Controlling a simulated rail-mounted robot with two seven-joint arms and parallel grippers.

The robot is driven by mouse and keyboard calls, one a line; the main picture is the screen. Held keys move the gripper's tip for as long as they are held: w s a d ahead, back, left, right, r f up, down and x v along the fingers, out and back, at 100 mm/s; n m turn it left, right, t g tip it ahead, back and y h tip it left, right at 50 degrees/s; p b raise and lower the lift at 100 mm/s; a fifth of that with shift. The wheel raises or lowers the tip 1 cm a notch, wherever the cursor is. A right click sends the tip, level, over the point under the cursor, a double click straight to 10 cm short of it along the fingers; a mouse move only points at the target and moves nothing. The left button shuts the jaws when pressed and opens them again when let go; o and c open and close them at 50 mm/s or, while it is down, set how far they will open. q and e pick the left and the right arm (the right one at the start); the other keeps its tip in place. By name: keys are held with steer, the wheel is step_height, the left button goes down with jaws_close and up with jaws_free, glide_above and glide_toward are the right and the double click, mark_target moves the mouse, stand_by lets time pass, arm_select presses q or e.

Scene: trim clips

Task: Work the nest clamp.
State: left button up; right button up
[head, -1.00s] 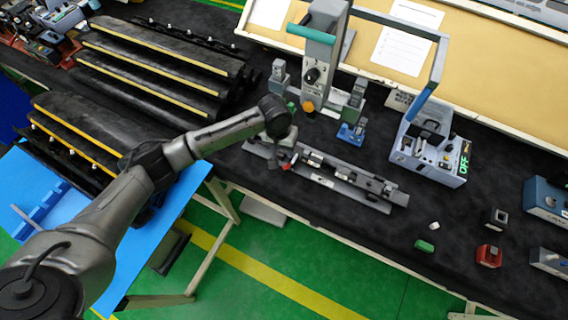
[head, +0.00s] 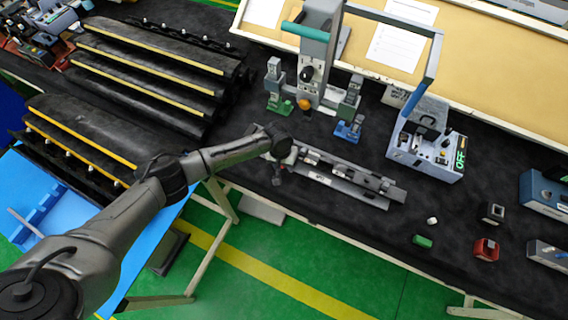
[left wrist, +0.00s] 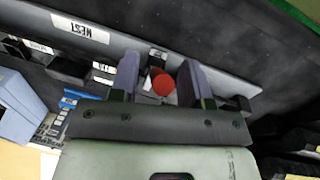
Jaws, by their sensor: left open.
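The nest is a long grey rail fixture (head: 340,183) on the black bench top, with dark blocks along it. In the left wrist view its side (left wrist: 150,42) carries a label reading NEST. A red round-ended knob (left wrist: 160,83), seemingly the clamp's handle, shows between the fingers of my left gripper (left wrist: 158,72). The fingers are open, one on each side of the knob; I cannot tell whether either touches it. In the head view my left gripper (head: 278,172) is at the nest's left end and hides the clamp there. My right gripper is not in view.
A press-like stand (head: 318,60) with a teal handle rises behind the nest. A grey box with a lit OFF display (head: 425,145) stands to its right. Small green (head: 422,241) and red (head: 486,249) parts lie at the right front. Black ridged racks (head: 150,75) fill the left.

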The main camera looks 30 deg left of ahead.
arm_select(q)
jaws_close()
stand_by(0.3)
stand_by(0.3)
